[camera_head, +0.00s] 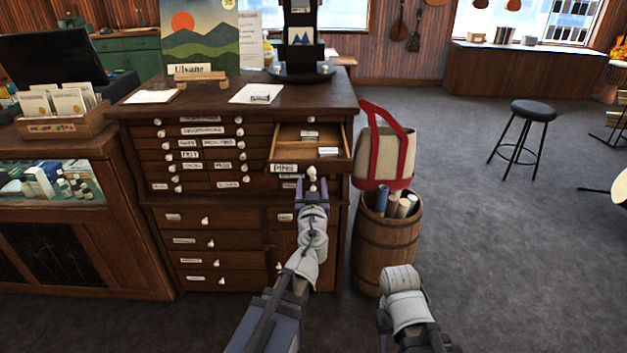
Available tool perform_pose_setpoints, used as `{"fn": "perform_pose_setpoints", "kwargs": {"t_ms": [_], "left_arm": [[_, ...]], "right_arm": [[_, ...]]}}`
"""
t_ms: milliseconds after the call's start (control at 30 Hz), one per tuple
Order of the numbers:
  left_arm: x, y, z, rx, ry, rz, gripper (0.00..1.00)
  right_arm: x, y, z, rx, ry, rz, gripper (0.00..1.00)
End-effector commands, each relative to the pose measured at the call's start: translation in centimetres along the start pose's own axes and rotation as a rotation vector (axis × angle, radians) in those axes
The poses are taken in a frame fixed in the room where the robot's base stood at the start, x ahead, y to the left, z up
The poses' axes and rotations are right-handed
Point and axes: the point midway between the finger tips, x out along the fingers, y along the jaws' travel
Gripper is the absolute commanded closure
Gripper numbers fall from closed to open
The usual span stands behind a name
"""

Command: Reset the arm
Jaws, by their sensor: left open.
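My left arm reaches forward from the bottom middle. My left gripper (312,183) is open in front of the wooden drawer cabinet (235,265), just below an open upper drawer (312,158). A white knob shows at its fingertips; I cannot tell whether the fingers touch it. My right arm (405,300) shows at the bottom, to the right of the left one, folded low; its gripper is not visible.
A barrel (385,245) with rolled papers stands right of the cabinet, with a red and cream tote bag (384,155) at its top. A black stool (532,112) stands farther right. The grey carpet (490,250) between is clear. A glass display counter (50,220) stands left.

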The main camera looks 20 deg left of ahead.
Motion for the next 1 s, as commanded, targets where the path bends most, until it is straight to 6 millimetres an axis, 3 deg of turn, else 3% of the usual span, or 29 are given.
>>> {"fn": "perform_pose_setpoints", "kwargs": {"t_ms": [167,533,667,767,867,1000], "left_arm": [[-1.9,-0.3,0.0,0.000,0.000,-0.001,0.36],[-2.0,-0.4,0.1,0.001,-0.004,-0.008,0.36],[-2.5,-1.2,1.3,0.016,-0.058,-0.083,0.36],[-3.8,-2.1,4.0,0.055,-0.190,-0.183,0.36],[-6.4,-2.3,8.4,0.124,-0.413,-0.251,0.36],[-12.1,-0.7,14.8,0.251,-0.789,-0.215,0.36]], "right_arm": [[0.0,0.0,0.0,0.000,0.000,0.000,0.50],[0.0,0.0,0.0,0.000,0.000,0.000,0.50],[0.0,0.0,0.0,0.000,0.000,0.000,0.50],[0.0,0.0,0.0,0.000,0.000,0.000,0.50],[0.0,0.0,0.0,0.000,0.000,0.000,0.50],[0.0,0.0,0.0,0.000,0.000,0.000,0.50]]}}
